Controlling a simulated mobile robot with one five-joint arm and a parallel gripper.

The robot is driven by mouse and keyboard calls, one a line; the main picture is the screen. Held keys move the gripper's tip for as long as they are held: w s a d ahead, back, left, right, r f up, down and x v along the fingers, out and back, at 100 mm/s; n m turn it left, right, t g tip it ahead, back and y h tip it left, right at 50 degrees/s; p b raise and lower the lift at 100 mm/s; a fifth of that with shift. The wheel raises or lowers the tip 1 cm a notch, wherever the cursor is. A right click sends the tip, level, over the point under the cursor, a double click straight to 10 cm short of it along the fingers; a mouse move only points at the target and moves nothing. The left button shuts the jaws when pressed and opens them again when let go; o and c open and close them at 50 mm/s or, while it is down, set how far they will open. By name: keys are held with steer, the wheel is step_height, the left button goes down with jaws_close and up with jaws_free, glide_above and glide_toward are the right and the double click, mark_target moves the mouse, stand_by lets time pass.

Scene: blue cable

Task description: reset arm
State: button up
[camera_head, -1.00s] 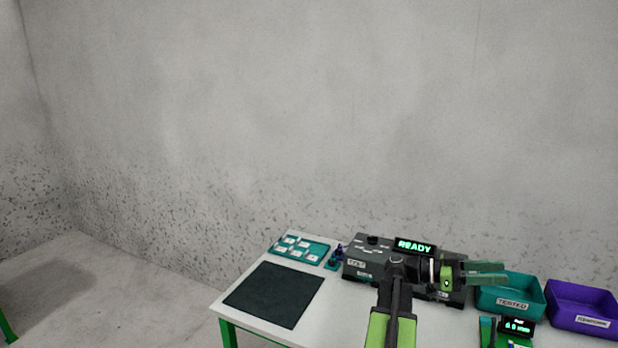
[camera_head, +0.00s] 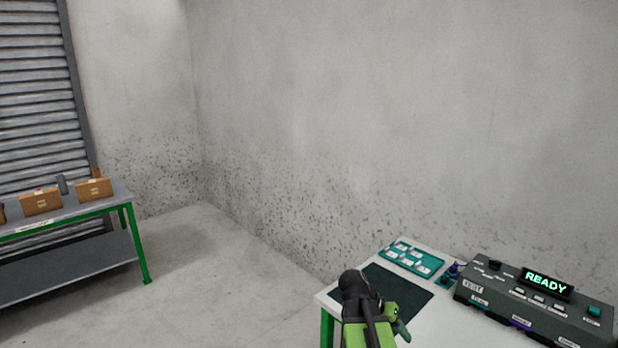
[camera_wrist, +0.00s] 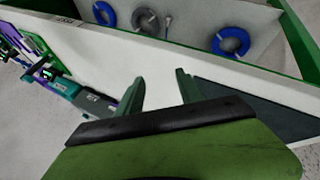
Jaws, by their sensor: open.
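My gripper (camera_wrist: 158,88) is open and empty in the wrist view, with its two green fingers apart. In the head view my gripper (camera_head: 400,322) shows small and partly hidden behind my own arm, low over the near side of the white table (camera_head: 433,325). Blue cable coils (camera_wrist: 230,42) lie beyond the table edge in the wrist view, apart from the fingers, with a grey coil (camera_wrist: 145,20) among them.
A dark mat (camera_head: 410,293), a teal tray (camera_head: 411,257) and a test box (camera_head: 530,303) reading READY stand on the table. A grey shelf with green legs (camera_head: 137,250) holds cardboard boxes (camera_head: 41,202) at left. Floor between is clear.

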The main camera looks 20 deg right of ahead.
steer(key=w+a+f+n+t+y+b, duration=0.1)
steer(key=w+a+f+n+y, duration=0.15)
steer(key=a, duration=0.85)
steer(key=w+a+f+n+t+y, duration=0.15)
steer(key=a+n, duration=0.25)
steer(key=a, duration=0.7)
steer(key=w+a+f+n+t+y+b, duration=0.1)
steer(key=w+a+f+n+y, duration=0.2)
steer(key=a, duration=0.9)
step_height(320, 180, down, 20)
steer(key=s+d+g+b, duration=0.1)
steer(key=s+b, duration=0.1)
steer(key=b, duration=1.9)
step_height(320, 180, up, 26)
steer(key=p, duration=2.6)
steer(key=shift+f, duration=0.15)
steer(key=shift+n, duration=0.25)
